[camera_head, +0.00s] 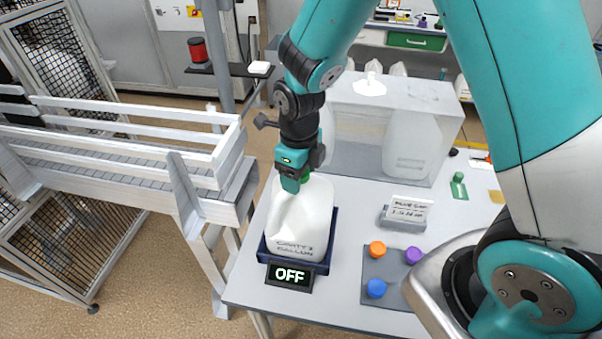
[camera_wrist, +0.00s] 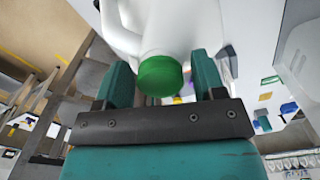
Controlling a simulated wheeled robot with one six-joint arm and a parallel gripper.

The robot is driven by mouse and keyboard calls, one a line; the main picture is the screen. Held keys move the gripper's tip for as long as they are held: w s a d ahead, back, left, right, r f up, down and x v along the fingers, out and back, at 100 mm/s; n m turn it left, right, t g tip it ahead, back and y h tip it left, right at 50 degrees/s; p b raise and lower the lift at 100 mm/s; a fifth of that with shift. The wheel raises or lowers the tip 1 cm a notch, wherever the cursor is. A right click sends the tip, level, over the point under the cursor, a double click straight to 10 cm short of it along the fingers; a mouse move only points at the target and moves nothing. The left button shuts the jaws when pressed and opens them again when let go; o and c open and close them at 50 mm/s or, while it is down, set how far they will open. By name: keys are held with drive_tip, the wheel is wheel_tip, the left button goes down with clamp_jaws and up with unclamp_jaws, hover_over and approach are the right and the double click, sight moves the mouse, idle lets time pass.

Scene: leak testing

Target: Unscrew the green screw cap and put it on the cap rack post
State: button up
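A white jug (camera_head: 300,222) stands upright on a dark blue tray (camera_head: 322,266) at the left of the table. Its green screw cap (camera_wrist: 160,75) is on the jug's neck in the wrist view; only a sliver of it shows in the head view. My gripper (camera_head: 297,184) is at the cap from above. In the wrist view its two teal fingers (camera_wrist: 163,84) stand on either side of the cap, with narrow gaps beside it. A grey cap rack (camera_head: 378,263) carries orange, purple and blue caps. My arm hides its right part, and I cannot make out a free post.
A display reading OFF (camera_head: 290,276) is at the tray's front. A sign on a grey block (camera_head: 402,223) stands behind the rack. A large clear-fronted box (camera_head: 385,165) stands behind the jug. A white railed conveyor (camera_head: 110,155) is at the left.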

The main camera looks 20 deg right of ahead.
clamp_jaws()
drive_tip(key=shift+f, duration=0.1)
drive_tip(key=n, duration=0.3)
drive_tip(key=shift+n, duration=0.3)
drive_tip(key=shift+c, duration=1.4)
unclamp_jaws()
drive_tip(key=shift+n, duration=0.8)
drive_tip(key=o, duration=0.5)
drive_tip(key=shift+o, duration=0.2)
